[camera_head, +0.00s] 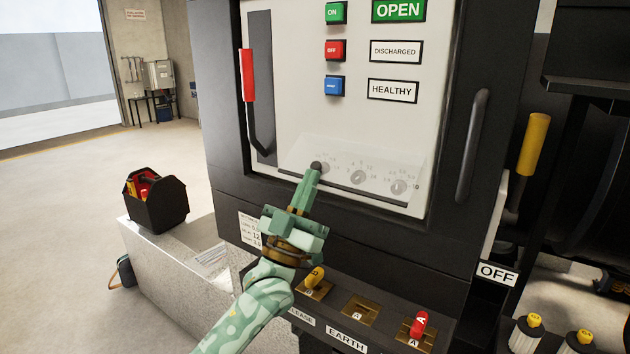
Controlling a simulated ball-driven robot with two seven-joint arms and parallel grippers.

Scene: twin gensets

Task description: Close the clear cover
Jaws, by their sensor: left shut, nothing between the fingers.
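The clear cover (385,163) is a see-through pane at the bottom of the white panel, in front of several small round dials (358,177). I cannot tell how far it stands from the panel face. My left gripper (311,176) is green, shut and empty. Its fingertips are at the left part of the cover, at a dark round knob (316,166). I cannot tell whether they touch the knob or the cover. The leftmost dial is partly hidden by the gripper. My right gripper is not in view.
Above are green, red and blue buttons (335,50) and a red-handled lever (247,75). A black vertical handle (472,145) stands to the right. Below are key switches (418,325) with yellow and red keys. A black tool box (156,198) sits on the plinth at left.

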